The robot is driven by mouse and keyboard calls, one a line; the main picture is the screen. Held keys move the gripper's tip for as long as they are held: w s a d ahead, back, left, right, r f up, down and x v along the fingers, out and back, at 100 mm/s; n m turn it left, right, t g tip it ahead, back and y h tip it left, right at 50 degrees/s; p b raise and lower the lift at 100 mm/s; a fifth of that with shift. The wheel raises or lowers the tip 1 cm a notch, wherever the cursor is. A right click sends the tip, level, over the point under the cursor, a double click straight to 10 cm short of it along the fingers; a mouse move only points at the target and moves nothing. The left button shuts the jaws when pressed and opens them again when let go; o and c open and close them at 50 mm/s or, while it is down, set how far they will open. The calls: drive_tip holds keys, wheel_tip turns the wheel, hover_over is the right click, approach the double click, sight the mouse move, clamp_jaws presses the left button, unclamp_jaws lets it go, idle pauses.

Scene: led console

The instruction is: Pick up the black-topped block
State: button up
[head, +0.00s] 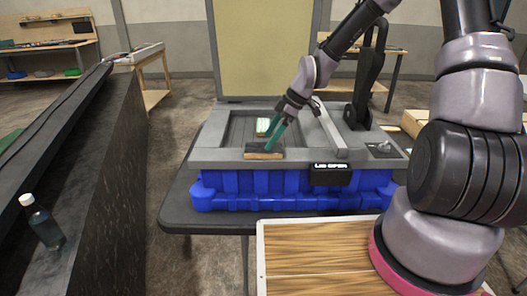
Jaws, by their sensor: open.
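The black-topped block (264,155), with a light wooden lower side, sits at the front edge of the grey console tray (215,155). The jaws are open. The fingers cover part of the block's back. I cannot tell whether they touch it or stand around it.
A small pale and green piece (263,125) lies in the recess just behind the fingers. The console rests on a blue case (290,190) on a dark table. A black lever (368,80) rises at right.

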sight(263, 151)
drive_tip(key=x, duration=0.3)
drive_tip(key=shift+f, duration=0.35)
drive_tip(key=c, duration=1.2)
